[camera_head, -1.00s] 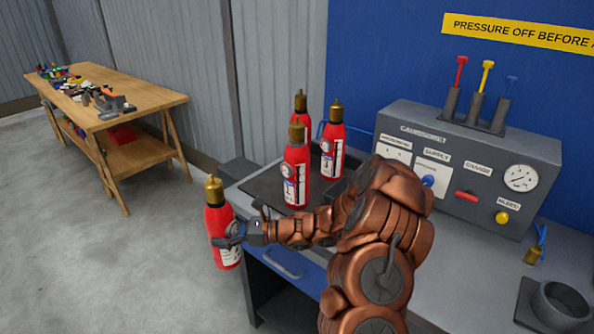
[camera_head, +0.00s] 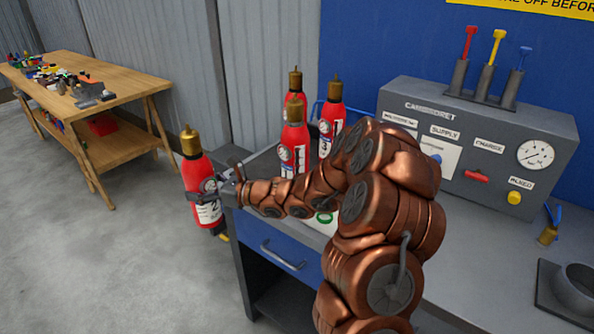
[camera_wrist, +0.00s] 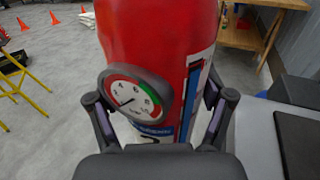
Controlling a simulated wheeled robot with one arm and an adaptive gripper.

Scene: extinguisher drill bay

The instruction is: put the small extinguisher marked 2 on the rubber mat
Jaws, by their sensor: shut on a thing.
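The small extinguisher (camera_head: 197,172) is red with a brass top and a label marked 2. My gripper (camera_head: 207,195) is shut around its body and holds it roughly upright in the air, just left of the bench's left end. In the wrist view the red body (camera_wrist: 155,40) fills the space between my fingers (camera_wrist: 160,115), with its gauge facing the camera. A dark flat mat (camera_wrist: 300,140) lies on the bench at the right of the wrist view. In the head view my arm hides much of the bench top there.
Three red extinguishers (camera_head: 294,150) stand at the bench's back left, one marked 3. A grey control cabinet (camera_head: 470,135) stands to their right. A wooden table (camera_head: 125,150) stands at the back left. Open floor lies left of the bench. Orange cones show in the wrist view (camera_wrist: 55,17).

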